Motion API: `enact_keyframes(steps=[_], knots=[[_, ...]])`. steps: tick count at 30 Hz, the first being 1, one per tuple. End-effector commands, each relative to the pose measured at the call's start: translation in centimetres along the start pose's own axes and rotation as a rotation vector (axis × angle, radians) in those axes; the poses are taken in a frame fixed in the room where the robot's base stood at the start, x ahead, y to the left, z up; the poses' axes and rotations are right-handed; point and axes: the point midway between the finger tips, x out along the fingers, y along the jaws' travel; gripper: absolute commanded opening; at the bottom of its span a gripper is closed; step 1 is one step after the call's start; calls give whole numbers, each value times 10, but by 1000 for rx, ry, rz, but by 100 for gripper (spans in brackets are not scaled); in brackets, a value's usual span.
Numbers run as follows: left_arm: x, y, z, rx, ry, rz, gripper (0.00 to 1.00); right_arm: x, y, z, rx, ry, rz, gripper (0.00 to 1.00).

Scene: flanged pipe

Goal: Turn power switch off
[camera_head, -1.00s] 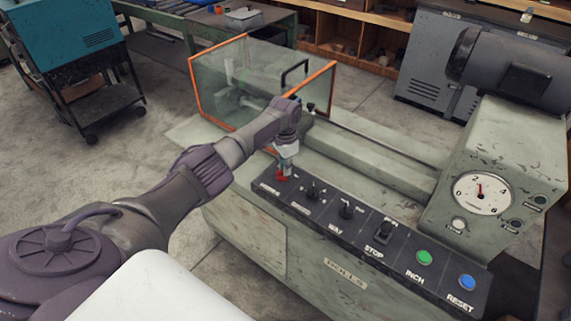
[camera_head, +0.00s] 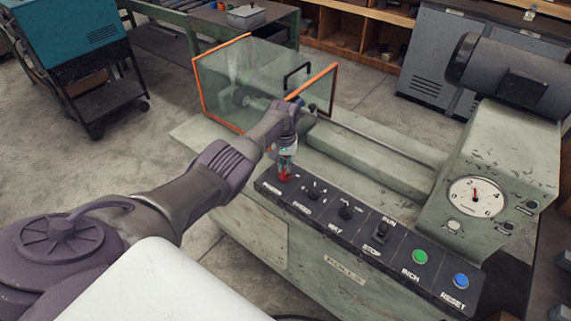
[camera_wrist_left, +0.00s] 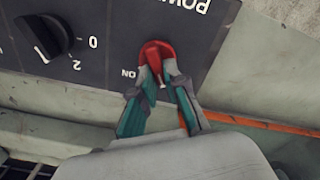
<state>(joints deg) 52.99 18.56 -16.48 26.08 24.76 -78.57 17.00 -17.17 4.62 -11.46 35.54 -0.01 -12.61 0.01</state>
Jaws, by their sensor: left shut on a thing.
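The red power switch (camera_head: 285,176) sits at the left end of the machine's dark control panel. In the left wrist view the red switch (camera_wrist_left: 154,52) lies between the fingertips, under upside-down "POWER" lettering, with "ON" printed beside it. My left gripper (camera_head: 286,170) reaches down onto it from above. In the left wrist view my left gripper (camera_wrist_left: 160,70) has its teal fingers closed on the switch. The fingers hide part of the switch, and I cannot tell its exact setting. My right gripper is not in view.
Black knobs (camera_head: 314,190), a run/stop lever (camera_head: 382,229), a green inch button (camera_head: 420,256) and a blue reset button (camera_head: 461,281) line the panel. A dial gauge (camera_head: 477,197) stands at the right. An orange-edged clear guard (camera_head: 262,80) stands behind my left gripper.

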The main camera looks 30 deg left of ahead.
Motion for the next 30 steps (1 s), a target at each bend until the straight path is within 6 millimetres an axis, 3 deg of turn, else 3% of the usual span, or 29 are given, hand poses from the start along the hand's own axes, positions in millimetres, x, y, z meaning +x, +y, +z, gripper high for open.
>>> enact_keyframes(steps=[12, 30], knots=[[-2, -2, -2, -217, 5, 3, 0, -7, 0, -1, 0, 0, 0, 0], [-2, -2, -2, -256, 8, 3, 0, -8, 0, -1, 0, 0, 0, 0]])
